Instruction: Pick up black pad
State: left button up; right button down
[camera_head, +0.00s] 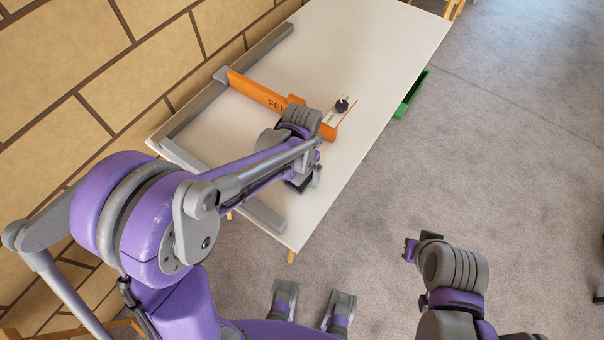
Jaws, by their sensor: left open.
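My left gripper (303,180) points down over the near part of the white table, with its jaws open. A dark, flat shape (299,186) shows right at its fingertips. It may be the black pad, but the gripper and wrist hide most of it, and I cannot tell whether they touch. A small round black piece (341,106) sits farther back, on a pale strip beside the orange bar. My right gripper (412,250) is off the table at the lower right, over the floor. Its fingers are too foreshortened to tell open from shut.
The white table (375,50) has a grey raised frame (190,115) along its wall side and near end. An orange lettered bar (260,92) lies across it. A green item (411,94) is at the table's right edge.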

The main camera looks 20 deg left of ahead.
pick_arm(q)
jog(key=c, duration=1.3)
jog(key=shift+r, duration=0.15)
jog(key=shift+c, duration=0.2)
notch_tip(320, 180, up, 10)
jog(key=shift+f+p, duration=0.1)
jog(key=shift+p, duration=0.4)
jog(key=o, duration=0.7)
jog(key=c, duration=0.5)
